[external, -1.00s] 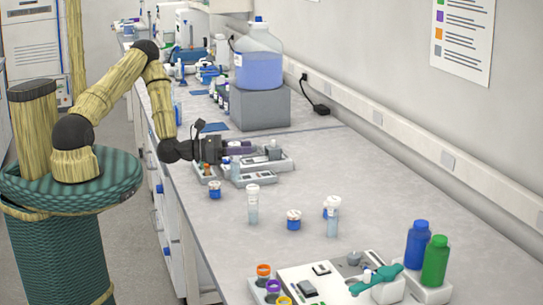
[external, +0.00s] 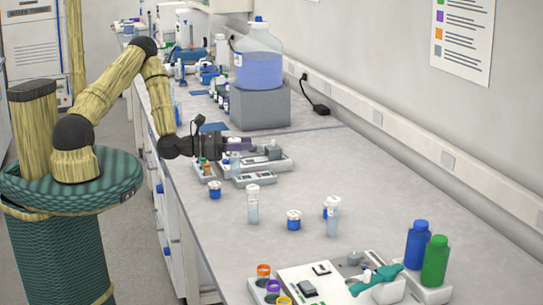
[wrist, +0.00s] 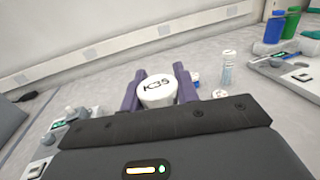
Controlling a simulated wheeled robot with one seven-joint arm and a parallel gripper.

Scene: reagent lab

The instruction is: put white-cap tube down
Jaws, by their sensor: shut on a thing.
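My gripper (external: 240,145) is shut on a white-cap tube (wrist: 157,92) whose cap reads "K35" in the wrist view. The purple fingers (wrist: 157,84) hold it from both sides. In the external view the tube's pale body (external: 235,161) hangs below the fingers, beside a grey rack (external: 272,161) on the bench. Whether the tube's bottom touches anything is not clear. Two other white-cap tubes stand upright on the bench, one nearer the middle (external: 253,206) and one further right (external: 333,217).
Blue-and-white vials (external: 215,190) (external: 293,220) stand on the bench (external: 400,225). A blue bottle (external: 417,245) and a green bottle (external: 435,262) stand at the right front near a white device. A large jug (external: 259,60) sits on a grey block behind my gripper.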

